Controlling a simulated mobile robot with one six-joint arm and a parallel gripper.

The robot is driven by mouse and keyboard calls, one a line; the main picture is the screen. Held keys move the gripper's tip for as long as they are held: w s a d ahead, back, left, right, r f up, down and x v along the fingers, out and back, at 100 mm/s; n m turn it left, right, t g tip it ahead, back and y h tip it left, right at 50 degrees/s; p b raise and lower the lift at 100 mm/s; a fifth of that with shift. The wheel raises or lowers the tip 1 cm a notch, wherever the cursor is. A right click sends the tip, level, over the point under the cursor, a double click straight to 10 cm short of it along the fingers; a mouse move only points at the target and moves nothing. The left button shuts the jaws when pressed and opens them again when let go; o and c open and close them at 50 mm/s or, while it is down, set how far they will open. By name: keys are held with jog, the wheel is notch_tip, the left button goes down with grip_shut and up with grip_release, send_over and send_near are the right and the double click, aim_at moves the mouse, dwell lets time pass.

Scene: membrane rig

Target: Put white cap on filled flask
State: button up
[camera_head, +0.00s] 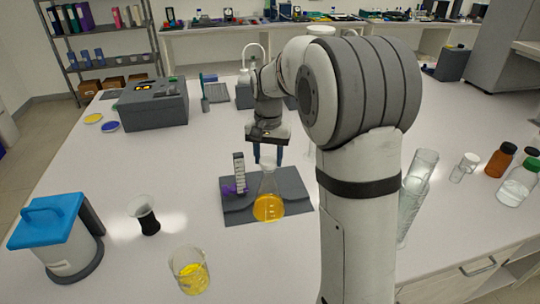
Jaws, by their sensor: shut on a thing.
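The filled flask (268,207) is a clear cone-shaped flask with orange-yellow liquid in its lower part. It stands upright on a dark grey platform (295,205) near the middle of the bench. My gripper (268,160) points down over the flask, its dark fingers on either side of the flask's top. It is shut on a small whitish piece, which looks like the white cap (268,161), at the flask's mouth. The piece is small and partly hidden, so I cannot tell whether it is seated on the mouth or just above it.
A small rack with a purple item (238,178) stands on the platform, left of the flask. A beaker of yellow contents (190,272), a black-and-white funnel-like vessel (145,215) and a blue-lidded container (55,240) stand front left. Glassware and bottles (500,160) stand right. My arm hides the centre right.

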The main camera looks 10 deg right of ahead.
jog(key=shift+f+b, duration=0.65)
jog(key=shift+f, duration=0.45)
jog(key=o, duration=1)
jog(key=shift+o, duration=0.2)
notch_tip(320, 180, up, 8)
jog(key=shift+f+b, duration=0.15)
jog(key=shift+b, duration=0.25)
jog(key=s+f+n+t, duration=0.1)
jog(key=s+f+n, duration=0.1)
jog(key=s, duration=1.1)
jog(key=s+f+n+t, duration=0.2)
jog(key=s+n, duration=0.1)
jog(key=s, duration=1)
jog(key=shift+d+f, duration=0.35)
jog(key=shift+f, duration=0.05)
